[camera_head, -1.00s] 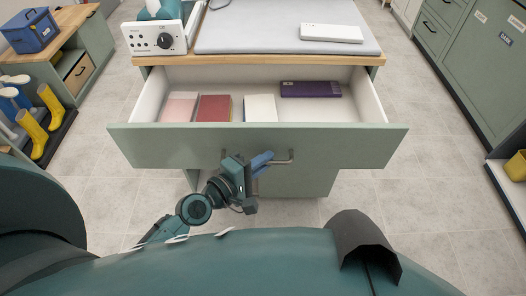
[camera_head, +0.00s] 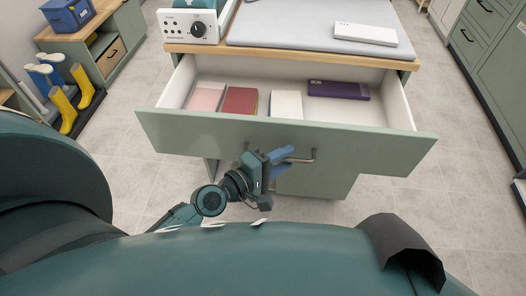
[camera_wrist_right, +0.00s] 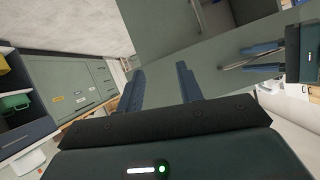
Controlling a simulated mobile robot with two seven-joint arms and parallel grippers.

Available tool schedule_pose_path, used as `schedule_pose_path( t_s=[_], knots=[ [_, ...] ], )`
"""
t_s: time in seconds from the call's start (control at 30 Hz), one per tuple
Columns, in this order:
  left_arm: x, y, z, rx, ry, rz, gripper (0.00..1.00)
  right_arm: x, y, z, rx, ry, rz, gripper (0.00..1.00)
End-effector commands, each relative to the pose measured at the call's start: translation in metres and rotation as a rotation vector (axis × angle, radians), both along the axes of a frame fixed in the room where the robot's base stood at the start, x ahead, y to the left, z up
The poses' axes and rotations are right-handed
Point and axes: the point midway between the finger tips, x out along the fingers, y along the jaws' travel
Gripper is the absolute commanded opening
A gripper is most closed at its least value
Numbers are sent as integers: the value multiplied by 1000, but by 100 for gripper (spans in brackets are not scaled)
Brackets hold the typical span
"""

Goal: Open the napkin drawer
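The napkin drawer (camera_head: 376,146) is pulled well out from under the countertop in the head view. Its handle (camera_head: 313,157) is on the green front. My left gripper (camera_head: 281,162) is at this handle, with its two blue fingers spread apart. In the right wrist view the left gripper's fingers (camera_wrist_right: 256,63) sit on either side of the handle bar, with a gap. My right gripper (camera_wrist_right: 161,86) is open and empty, with a green panel behind its fingers. It is hidden in the head view.
The drawer holds a pink stack (camera_head: 206,98), a red stack (camera_head: 240,101), a white stack (camera_head: 286,104) and a purple pack (camera_head: 338,90). On the countertop are a grey pad (camera_head: 290,30) and a white device (camera_head: 365,34). Yellow boots (camera_head: 62,108) stand at left. Tiled floor is clear at right.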

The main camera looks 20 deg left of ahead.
Motion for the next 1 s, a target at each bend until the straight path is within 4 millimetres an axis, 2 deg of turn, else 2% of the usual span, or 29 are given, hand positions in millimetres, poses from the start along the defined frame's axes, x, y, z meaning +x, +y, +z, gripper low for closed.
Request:
schedule_pose_path(
  t_s=[0.27, 0.5, 0.7, 1.0],
  knots=[
    [-52, 27, 3, 6, 5, -5, 32, 1, -1, -9, 7, -14, -4, 36],
    [-91, 48, 10, 4, 4, -5, 32, -3, -7, -4, 4, -74, -20, 36],
    [-106, 56, 15, 2, 3, -2, 32, -5, -14, 2, -1, -108, -34, 36],
    [-108, 58, 18, 0, 1, 0, 32, -7, -15, 4, -4, -111, -35, 36]
  ],
)
